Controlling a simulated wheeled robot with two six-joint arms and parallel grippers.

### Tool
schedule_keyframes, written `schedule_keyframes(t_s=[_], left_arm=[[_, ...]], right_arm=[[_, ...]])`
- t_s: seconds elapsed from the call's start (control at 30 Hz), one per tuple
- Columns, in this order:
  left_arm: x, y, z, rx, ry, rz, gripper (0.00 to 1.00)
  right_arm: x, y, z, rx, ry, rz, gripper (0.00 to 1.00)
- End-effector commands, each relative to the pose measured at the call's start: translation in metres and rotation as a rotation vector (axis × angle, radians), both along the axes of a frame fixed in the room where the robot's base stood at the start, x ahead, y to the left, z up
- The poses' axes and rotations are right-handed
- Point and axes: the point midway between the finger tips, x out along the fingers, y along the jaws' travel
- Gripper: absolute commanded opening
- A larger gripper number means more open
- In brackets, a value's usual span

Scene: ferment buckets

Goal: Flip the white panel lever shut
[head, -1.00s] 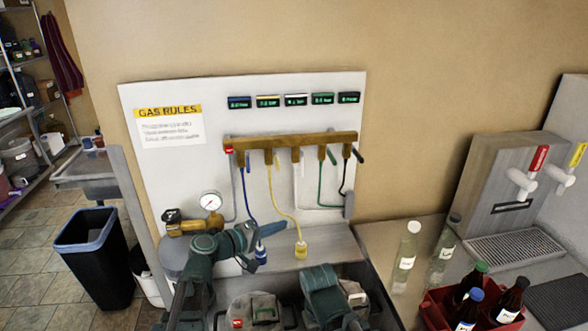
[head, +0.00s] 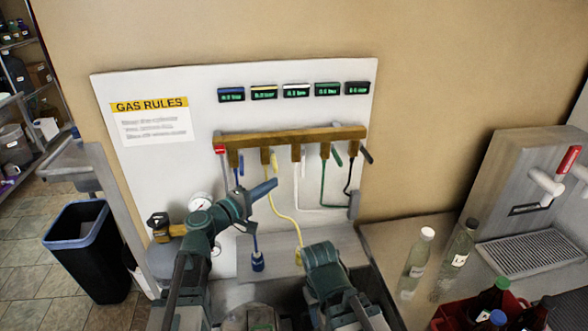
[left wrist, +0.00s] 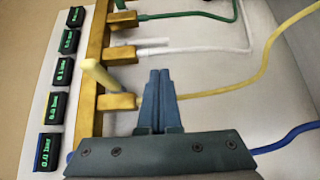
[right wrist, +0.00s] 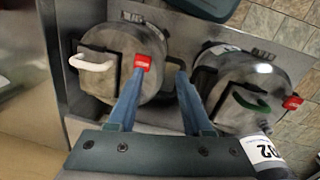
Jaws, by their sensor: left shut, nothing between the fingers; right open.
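The white panel lever (left wrist: 152,42) shows in the left wrist view beside its brass valve (left wrist: 122,54), pointing along the white hose. In the head view the white lever (head: 303,168) is small, on the middle valve of the brass manifold (head: 290,137). My left gripper (left wrist: 158,75) is shut and empty, in front of the panel by the yellow valve (left wrist: 117,101), apart from the white lever. In the head view my left gripper (head: 270,186) lies below and left of the white valve. My right gripper (right wrist: 160,76) is open and empty above the kegs.
A yellow lever (left wrist: 101,76) juts out beside the left gripper. Blue, green and black levers share the manifold, with hoses hanging below. Two kegs (right wrist: 140,55) stand under the right gripper. Bottles (head: 418,258) and a red crate (head: 452,311) stand at right.

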Motion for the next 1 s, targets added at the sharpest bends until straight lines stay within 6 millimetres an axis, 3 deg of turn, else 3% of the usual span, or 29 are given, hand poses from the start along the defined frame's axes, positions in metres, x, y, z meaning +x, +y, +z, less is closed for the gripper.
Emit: schedule_keyframes(t_s=[0.23,0.7,1.0], left_arm=[[0.006,-0.005,0.000,0.000,0.000,-0.002,0.00],[0.064,-0.053,0.000,0.001,0.000,-0.004,0.00],[0.077,-0.065,0.000,0.001,0.000,-0.002,0.00]], right_arm=[[0.000,0.000,0.000,0.000,0.000,0.000,0.50],[0.000,0.000,0.000,0.000,0.000,0.000,0.50],[0.000,0.000,0.000,0.000,0.000,0.000,0.50]])
